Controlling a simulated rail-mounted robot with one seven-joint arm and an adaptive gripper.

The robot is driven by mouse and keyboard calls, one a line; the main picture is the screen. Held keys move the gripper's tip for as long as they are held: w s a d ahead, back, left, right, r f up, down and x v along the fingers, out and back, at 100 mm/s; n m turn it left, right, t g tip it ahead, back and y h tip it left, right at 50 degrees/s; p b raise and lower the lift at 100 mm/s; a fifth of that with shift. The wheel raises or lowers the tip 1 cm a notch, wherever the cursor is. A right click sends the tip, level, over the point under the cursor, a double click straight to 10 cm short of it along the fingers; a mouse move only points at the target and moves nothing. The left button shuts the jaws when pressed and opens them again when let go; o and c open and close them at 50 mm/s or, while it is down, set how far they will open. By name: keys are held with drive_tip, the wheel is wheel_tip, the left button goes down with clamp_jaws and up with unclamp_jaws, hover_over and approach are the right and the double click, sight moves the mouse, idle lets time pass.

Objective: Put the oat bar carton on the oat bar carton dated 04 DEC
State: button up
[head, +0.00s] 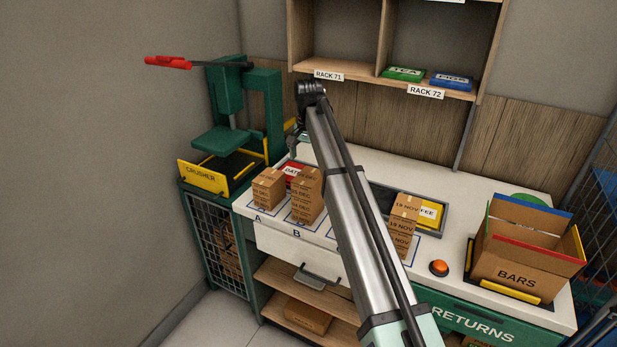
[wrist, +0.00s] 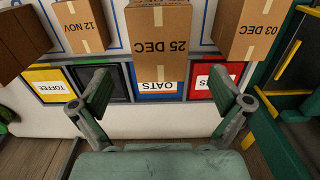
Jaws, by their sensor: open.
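In the wrist view, my gripper (wrist: 162,76) is open, with nothing between its fingers. Ahead of it stands a brown carton dated 25 DEC (wrist: 160,32).
A stack with 19 NOV dates (head: 402,230) stands right of my arm. An orange button (head: 439,268) and an open BARS box (head: 520,255) are further right. The green crusher (head: 240,130) is at left. A blue OATS bin (wrist: 160,88) lies behind the cartons.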

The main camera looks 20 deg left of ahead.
sight(309, 176)
drive_tip(key=shift+r+b, duration=0.3)
drive_tip(key=shift+r, duration=1.6)
